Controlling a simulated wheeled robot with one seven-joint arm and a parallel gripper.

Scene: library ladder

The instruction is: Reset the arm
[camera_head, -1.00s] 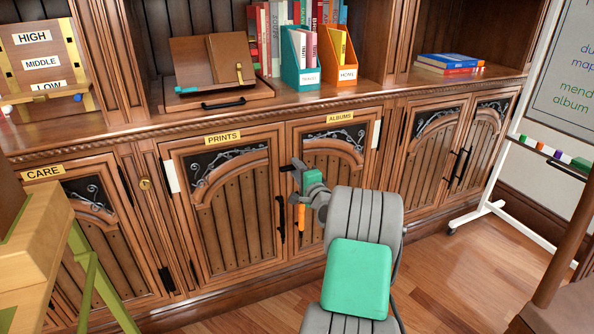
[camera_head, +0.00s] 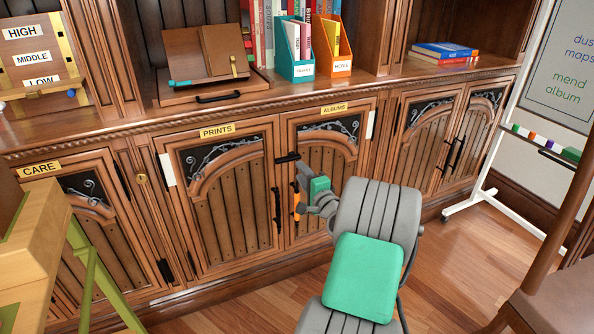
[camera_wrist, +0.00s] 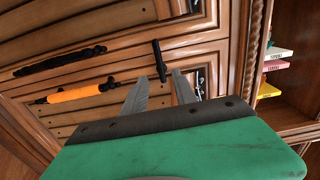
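My gripper (camera_head: 301,180) is in front of the ALBUMS cabinet door (camera_head: 334,165), with its green body and grey arm reaching in from the lower right. In the wrist view, the two grey fingers of my gripper (camera_wrist: 159,88) stand apart with nothing visible between them. A dark latch (camera_head: 288,157) sits at the door's left edge, above the gripper; it also shows beyond the fingertips in the wrist view (camera_wrist: 160,60). An orange grip (camera_head: 296,201) on the door's handle is just beside the gripper; it shows in the wrist view (camera_wrist: 72,93). Contact cannot be told.
The PRINTS door (camera_head: 228,205) is shut, with a dark handle. Above, the counter bears a wooden stand (camera_head: 205,68), teal and orange file boxes (camera_head: 332,62) and stacked books (camera_head: 445,51). A whiteboard stand (camera_head: 478,205) is right; a green-legged wooden piece (camera_head: 85,260) is left. Floor shows lower right.

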